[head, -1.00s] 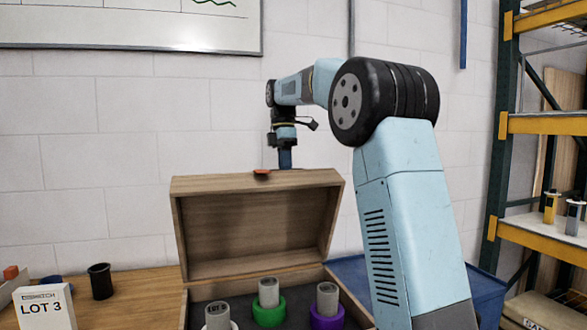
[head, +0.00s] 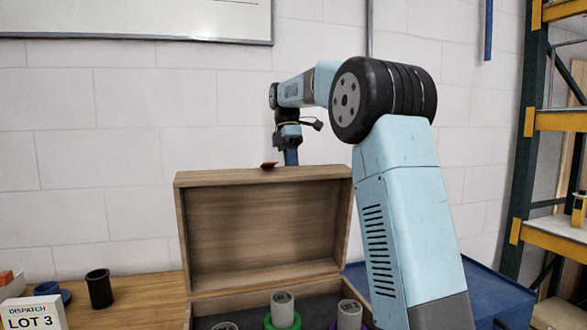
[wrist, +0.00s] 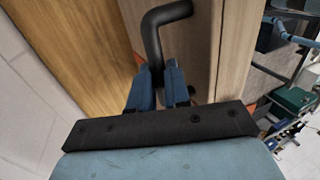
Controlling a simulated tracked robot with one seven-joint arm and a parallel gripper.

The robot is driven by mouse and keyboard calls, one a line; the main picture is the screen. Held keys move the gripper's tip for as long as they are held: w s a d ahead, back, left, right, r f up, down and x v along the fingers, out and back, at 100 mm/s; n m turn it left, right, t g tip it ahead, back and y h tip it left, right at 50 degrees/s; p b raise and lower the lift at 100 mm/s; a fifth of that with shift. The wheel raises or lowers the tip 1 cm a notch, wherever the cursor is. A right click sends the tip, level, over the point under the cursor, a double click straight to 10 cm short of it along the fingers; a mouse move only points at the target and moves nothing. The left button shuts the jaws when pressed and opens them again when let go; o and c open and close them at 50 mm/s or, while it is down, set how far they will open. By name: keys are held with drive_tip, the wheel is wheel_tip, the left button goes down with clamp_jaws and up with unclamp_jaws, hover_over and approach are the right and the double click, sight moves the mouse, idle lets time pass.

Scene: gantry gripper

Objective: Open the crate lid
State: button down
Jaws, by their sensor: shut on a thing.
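The wooden crate lid (head: 262,232) stands raised at the back of the crate (head: 202,309) in the head view, its hollow inside facing me. A small red piece (head: 270,165) shows at its top edge. My gripper (head: 291,157) points down at the lid's top edge, and its fingertips are partly hidden behind it. In the wrist view, my gripper's blue fingers (wrist: 158,88) are closed around the black bent handle (wrist: 160,22), which lies against the lid's wood (wrist: 190,50).
Grey cylinders with coloured rings (head: 283,309) stand inside the crate. A black cup (head: 99,288) and a LOT 3 sign (head: 34,314) are on the wooden table (head: 140,299) at left. A blue bin (head: 490,295) and a yellow-beamed rack (head: 555,122) are at right.

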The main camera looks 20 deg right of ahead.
drive_tip(key=shift+a+r, duration=0.1)
drive_tip(key=shift+a, duration=0.1)
drive_tip(key=c, duration=1.1)
unclamp_jaws()
drive_tip(key=shift+d, duration=0.15)
